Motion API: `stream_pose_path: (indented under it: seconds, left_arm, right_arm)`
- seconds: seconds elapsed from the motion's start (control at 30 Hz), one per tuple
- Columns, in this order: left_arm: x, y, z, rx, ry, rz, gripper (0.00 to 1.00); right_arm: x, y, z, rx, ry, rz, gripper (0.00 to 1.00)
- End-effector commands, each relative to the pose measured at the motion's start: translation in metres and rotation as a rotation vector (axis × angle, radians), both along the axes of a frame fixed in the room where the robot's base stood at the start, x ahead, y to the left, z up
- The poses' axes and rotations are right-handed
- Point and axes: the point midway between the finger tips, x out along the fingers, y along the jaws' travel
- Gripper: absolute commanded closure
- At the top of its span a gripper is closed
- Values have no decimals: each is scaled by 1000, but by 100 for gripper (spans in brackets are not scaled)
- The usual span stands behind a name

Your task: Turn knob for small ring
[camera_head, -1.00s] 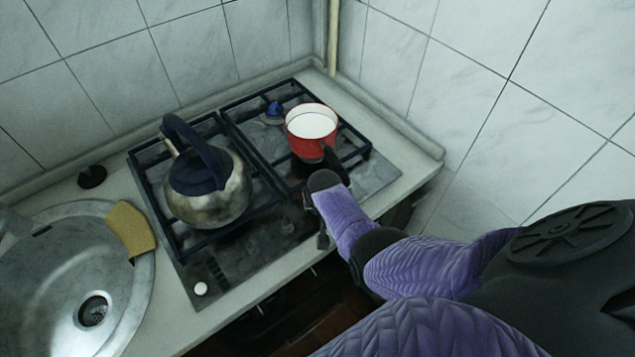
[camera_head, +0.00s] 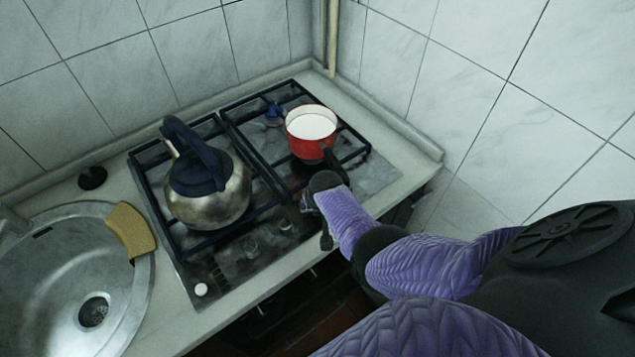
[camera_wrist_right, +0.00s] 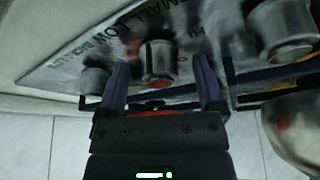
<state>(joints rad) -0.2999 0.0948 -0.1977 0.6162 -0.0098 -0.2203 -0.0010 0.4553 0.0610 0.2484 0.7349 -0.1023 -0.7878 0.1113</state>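In the right wrist view a metal knob (camera_wrist_right: 158,62) with a red mark stands between the two dark fingers of my right gripper (camera_wrist_right: 162,82). The fingers are apart, one on each side of it, with visible gaps. Printed words including "SMALL" and "LOW" lie on the panel (camera_wrist_right: 125,40) near this knob. In the head view my right wrist hangs over the front right of the stove (camera_head: 222,255), and the gripper (camera_head: 318,222) is partly hidden below it. My left gripper is in neither view.
A larger-looking knob (camera_wrist_right: 283,30) stands to the right in the wrist view, another (camera_wrist_right: 95,80) to the left. A red pot (camera_head: 305,146) with white contents sits on the back right grate, close to my wrist. A kettle (camera_head: 215,200) stands on the left grate. A sink (camera_head: 50,270) lies left.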

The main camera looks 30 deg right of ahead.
Motion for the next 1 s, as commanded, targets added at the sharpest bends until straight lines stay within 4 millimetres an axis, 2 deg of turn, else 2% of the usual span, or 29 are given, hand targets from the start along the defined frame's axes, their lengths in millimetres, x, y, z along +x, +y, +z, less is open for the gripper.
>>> stream_pose_path:
  seconds: [0.17,0.27,0.37,0.4,0.7,0.83,1.0]
  left_arm:
    - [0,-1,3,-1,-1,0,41]
    - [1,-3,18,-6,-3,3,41]
    - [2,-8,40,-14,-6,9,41]
    - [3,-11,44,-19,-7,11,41]
    - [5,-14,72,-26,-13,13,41]
    - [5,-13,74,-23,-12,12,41]
    - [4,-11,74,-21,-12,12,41]
  right_arm:
    - [-1,0,3,0,-1,0,13]
    - [-5,2,18,-1,-2,0,13]
    - [-13,5,40,1,-1,0,13]
    - [-25,8,35,1,4,1,13]
    - [-103,34,31,2,4,0,13]
    - [-120,39,29,0,1,0,13]
    - [-126,41,28,0,0,-1,13]
